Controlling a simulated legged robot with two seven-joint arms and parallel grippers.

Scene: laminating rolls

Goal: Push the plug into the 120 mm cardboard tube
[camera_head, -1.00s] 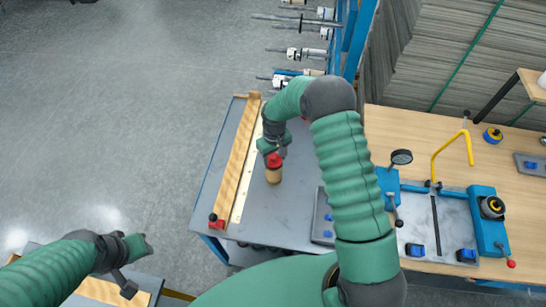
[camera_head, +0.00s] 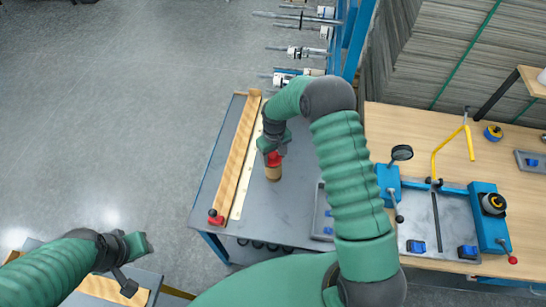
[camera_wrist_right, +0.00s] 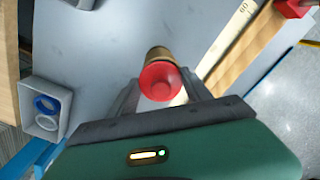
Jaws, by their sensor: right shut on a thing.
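The red plug (camera_head: 274,158) sits at the top end of the upright tan cardboard tube (camera_head: 273,173) on the grey table. My right gripper (camera_head: 275,150) is shut on the plug from above. In the right wrist view the red plug (camera_wrist_right: 160,80) lies between the fingers, with the tube (camera_wrist_right: 158,53) directly behind it. Plug and tube appear in line and touching; how deep the plug sits cannot be told. My left gripper (camera_head: 138,245) is away at the lower left, over the floor; its jaws are too unclear to read.
A long wooden strip (camera_head: 240,155) and a pale ruler (camera_head: 245,178) run along the table's left side. A blue clamping fixture (camera_head: 435,225) is on the wooden bench.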

